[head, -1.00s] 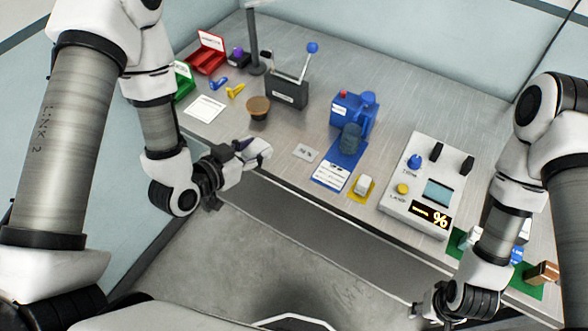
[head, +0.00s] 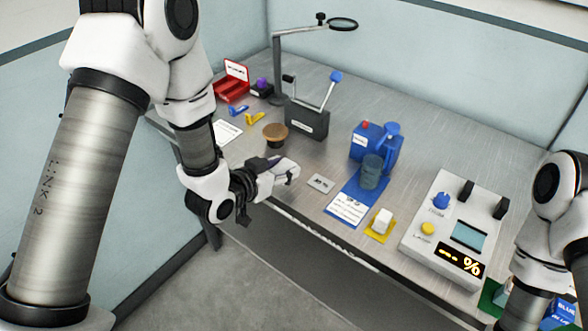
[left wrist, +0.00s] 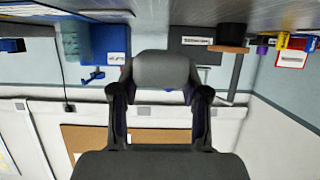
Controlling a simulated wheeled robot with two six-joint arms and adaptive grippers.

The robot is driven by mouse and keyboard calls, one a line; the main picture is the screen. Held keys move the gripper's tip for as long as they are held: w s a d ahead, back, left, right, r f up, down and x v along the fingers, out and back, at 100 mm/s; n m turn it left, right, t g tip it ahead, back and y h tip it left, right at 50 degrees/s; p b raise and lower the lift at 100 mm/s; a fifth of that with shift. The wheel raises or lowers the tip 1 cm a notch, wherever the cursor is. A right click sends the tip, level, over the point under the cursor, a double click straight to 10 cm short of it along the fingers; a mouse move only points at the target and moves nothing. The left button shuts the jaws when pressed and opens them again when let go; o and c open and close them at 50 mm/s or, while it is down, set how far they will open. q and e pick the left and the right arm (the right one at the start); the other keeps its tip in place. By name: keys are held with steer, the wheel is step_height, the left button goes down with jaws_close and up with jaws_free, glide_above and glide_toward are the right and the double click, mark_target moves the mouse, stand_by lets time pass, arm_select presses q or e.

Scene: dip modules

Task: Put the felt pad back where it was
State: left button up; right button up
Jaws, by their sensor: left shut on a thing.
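My left gripper (head: 284,172) is over the front edge of the table, left of a small grey labelled plate (head: 320,184). It is shut on a grey, rounded piece that I take for the felt pad; this piece (left wrist: 160,70) sits between the fingers in the left wrist view. In the head view the fingers and the piece are hard to tell apart. The plate is bare, and its lettering is too small to read. My right gripper is out of the head view; only part of its arm shows at the lower right.
A brown-topped round stand (head: 275,131) is just behind my left gripper. A black lever box (head: 307,121) stands further back. A blue mat (head: 346,208) bears a dark cup (head: 371,172). A white block (head: 382,221) on yellow and a white console (head: 449,230) are to the right.

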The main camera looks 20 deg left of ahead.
arm_select(q)
steer(key=w, duration=0.1)
steer(key=w+d, duration=0.1)
steer(key=w, duration=0.1)
steer(key=w+p, duration=0.1)
steer(key=shift+w+d+f, duration=0.1)
steer(key=shift+w+d, duration=0.15)
steer(key=shift+w, duration=0.05)
steer(key=f, duration=0.3)
steer(key=shift+w+f+p, duration=0.25)
steer(key=shift+f+p, duration=0.05)
steer(key=shift+p, duration=0.1)
steer(key=shift+w+a+f, duration=0.1)
steer(key=shift+f, duration=0.15)
steer(key=o, duration=0.8)
